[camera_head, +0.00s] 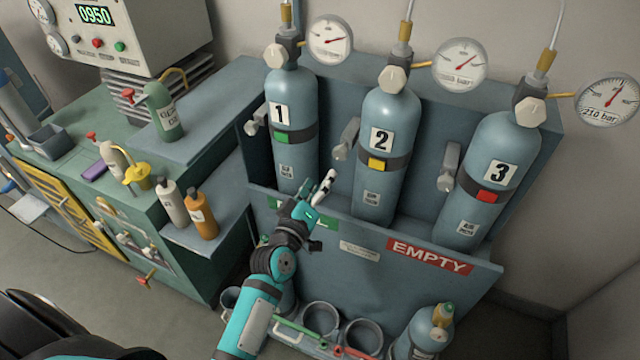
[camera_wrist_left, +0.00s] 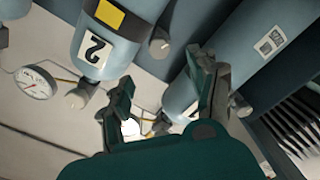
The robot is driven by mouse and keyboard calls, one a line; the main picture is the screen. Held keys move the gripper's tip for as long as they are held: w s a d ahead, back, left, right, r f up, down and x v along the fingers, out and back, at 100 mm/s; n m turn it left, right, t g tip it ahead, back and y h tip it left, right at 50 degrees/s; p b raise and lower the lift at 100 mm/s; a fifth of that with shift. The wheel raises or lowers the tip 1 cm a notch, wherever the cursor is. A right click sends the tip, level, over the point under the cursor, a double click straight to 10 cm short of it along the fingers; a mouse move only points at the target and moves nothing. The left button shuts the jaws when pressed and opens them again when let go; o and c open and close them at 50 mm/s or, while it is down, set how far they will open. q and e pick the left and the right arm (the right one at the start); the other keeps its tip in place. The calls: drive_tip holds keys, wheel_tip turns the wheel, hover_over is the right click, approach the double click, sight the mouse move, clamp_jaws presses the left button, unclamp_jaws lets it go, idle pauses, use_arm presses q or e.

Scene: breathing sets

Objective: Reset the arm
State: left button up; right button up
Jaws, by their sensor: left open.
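My left arm comes up from the bottom of the head view. Its gripper (camera_head: 323,188) is in front of the rack, between cylinder 1 (camera_head: 292,92) and cylinder 2 (camera_head: 388,110), near the rack's front panel. The gripper is open with nothing seen between its fingers. In the left wrist view, the two fingers of the gripper (camera_wrist_left: 165,95) stand apart. Behind them cylinder 2 (camera_wrist_left: 98,65) and another blue cylinder (camera_wrist_left: 250,50) appear upside down. My right gripper is not in view.
Cylinder 3 (camera_head: 490,150) stands at the right of the rack (camera_head: 350,275). Pressure gauges (camera_head: 460,65) sit above the cylinders. A small cylinder (camera_head: 420,335) stands low in front, by empty round holders (camera_head: 322,318). A green bench (camera_head: 70,165) with bottles is at left.

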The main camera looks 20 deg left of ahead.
use_arm(q)
drive_tip(key=shift+f, duration=0.1)
drive_tip(key=s+d+f+m+g, duration=0.1)
drive_tip(key=s+f+m+g, duration=0.2)
drive_tip(key=f, duration=0.8)
drive_tip(key=s+d+f+m+g+h, duration=0.15)
drive_tip(key=s+f, duration=0.35)
drive_tip(key=f, duration=0.6)
drive_tip(key=s+d+f+m+g+y, duration=0.1)
drive_tip(key=s+f+g, duration=0.35)
drive_tip(key=f, duration=0.65)
drive_tip(key=s+a+f+m+g, duration=0.1)
drive_tip(key=s+f+m+g, duration=0.2)
drive_tip(key=s+f, duration=1.05)
drive_tip(key=s+a+f+m+g, duration=0.2)
drive_tip(key=s+f, duration=0.1)
drive_tip(key=s, duration=0.8)
drive_tip(key=s+a+f+m+g+y+b, duration=0.1)
drive_tip(key=s+a+f+m+g, duration=0.1)
drive_tip(key=s, duration=0.9)
wheel_tip(320, 180, down, 2)
drive_tip(key=shift+s+a+g, duration=0.3)
drive_tip(key=shift+a+g, duration=0.2)
drive_tip(key=shift+a, duration=0.25)
